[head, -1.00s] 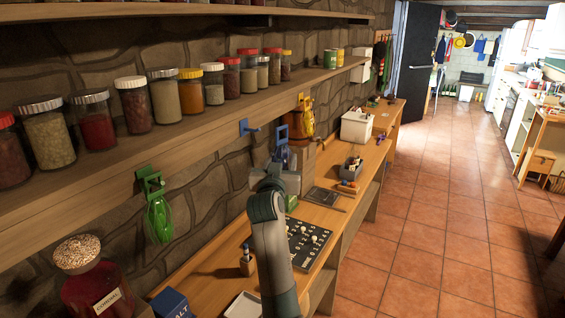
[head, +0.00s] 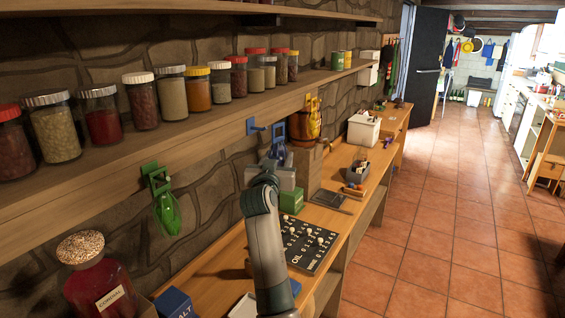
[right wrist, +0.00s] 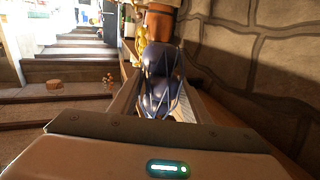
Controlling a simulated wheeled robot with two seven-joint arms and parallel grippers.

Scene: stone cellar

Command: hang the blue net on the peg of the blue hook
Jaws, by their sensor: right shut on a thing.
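The blue hook (head: 253,126) is fixed to the front edge of the jar shelf, and its peg points right. The blue net (head: 278,142) is close beside the peg tip in the head view; I cannot tell whether they touch. My right gripper (head: 275,161) is shut on the blue net, just below and beyond the hook. In the right wrist view the net (right wrist: 161,90) hangs between the fingers as a dark blue bulging bundle; the hook is not clear there. My left gripper is not in view.
A green net (head: 167,212) hangs from a green hook (head: 155,176) nearer on the shelf edge. A yellow hook (head: 311,100) is farther along, by a brown pot (head: 306,124). Jars line the shelf (head: 215,112). The bench below holds a black board (head: 306,243) and a green box (head: 291,200).

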